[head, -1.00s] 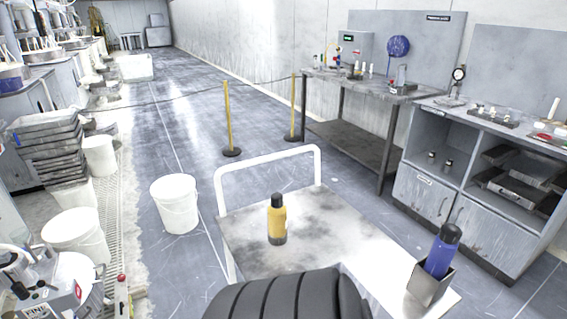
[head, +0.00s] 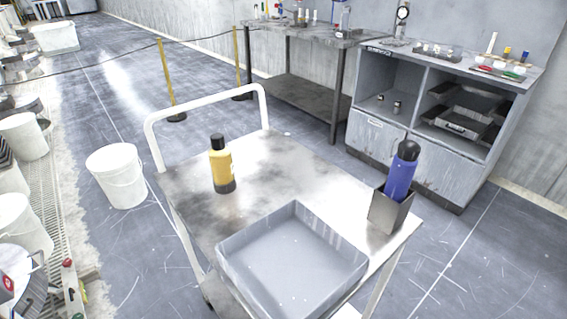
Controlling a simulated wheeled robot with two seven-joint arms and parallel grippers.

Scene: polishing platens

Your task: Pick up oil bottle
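A yellow bottle (head: 221,165) with a black cap and dark base stands upright on the metal top of a white-framed cart (head: 185,190), towards its left. A blue bottle (head: 401,174) with a black top stands slightly tilted in a small open metal holder (head: 390,211) at the cart's right edge. I cannot read a label on either bottle, so I cannot tell which one holds oil. Neither of my grippers shows in the head view.
An empty grey tray (head: 228,261) lies on the cart's near part. The cart's white handle (head: 151,122) rises at the far left. A white bucket (head: 117,177) stands on the floor left of the cart. A grey cabinet (head: 374,141) and a workbench (head: 339,82) stand behind.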

